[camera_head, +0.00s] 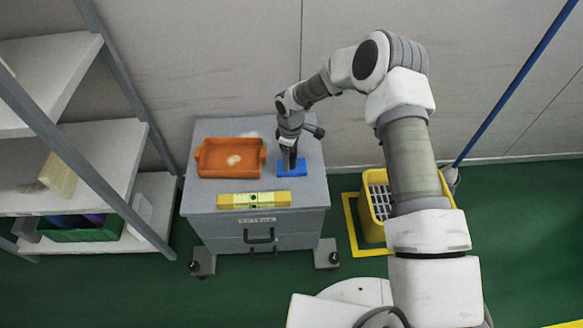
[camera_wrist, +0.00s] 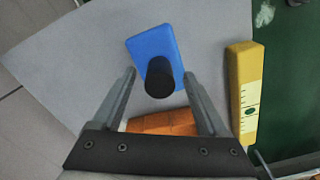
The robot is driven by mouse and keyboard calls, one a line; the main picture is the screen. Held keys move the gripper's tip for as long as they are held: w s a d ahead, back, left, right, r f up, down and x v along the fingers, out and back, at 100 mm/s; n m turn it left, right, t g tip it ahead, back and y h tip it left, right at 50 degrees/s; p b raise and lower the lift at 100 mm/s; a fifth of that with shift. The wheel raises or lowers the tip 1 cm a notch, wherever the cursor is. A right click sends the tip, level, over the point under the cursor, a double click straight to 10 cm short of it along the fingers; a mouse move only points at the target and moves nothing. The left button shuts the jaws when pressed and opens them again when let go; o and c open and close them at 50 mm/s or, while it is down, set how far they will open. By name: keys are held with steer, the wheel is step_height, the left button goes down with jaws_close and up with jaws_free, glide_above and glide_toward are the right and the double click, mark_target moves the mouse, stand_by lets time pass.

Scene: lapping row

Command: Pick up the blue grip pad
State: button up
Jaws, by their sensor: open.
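The blue grip pad (camera_head: 292,169) lies flat on the grey top of a drawer cabinet (camera_head: 258,201). In the wrist view the pad (camera_wrist: 151,46) is a blue rounded rectangle with a black cylindrical knob (camera_wrist: 160,78) standing on it. My gripper (camera_head: 290,160) is above the pad in the head view and hides part of it. In the wrist view my gripper (camera_wrist: 162,84) is open, with one finger on each side of the knob. Whether the fingers touch the knob is not clear; gaps show on both sides.
An orange tray (camera_head: 203,172) with a pale patch inside stands left of the pad. A yellow level (camera_head: 228,201) lies along the cabinet's front edge. A yellow bin (camera_head: 371,228) stands on the floor to the right. Shelves (camera_head: 62,158) stand at the left.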

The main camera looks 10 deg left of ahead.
mark_target(291, 155)
jaws_close()
stand_by(0.3)
step_height(291, 155, up, 5)
steer(key=shift+f+p, duration=0.15)
steer(key=shift+p, duration=0.85)
steer(key=s+d+r+p, duration=0.3)
steer(key=s+d+r, duration=0.3)
steer(key=d, duration=0.3)
steer(key=shift+s+r, duration=0.15)
steer(key=shift+s, duration=0.5)
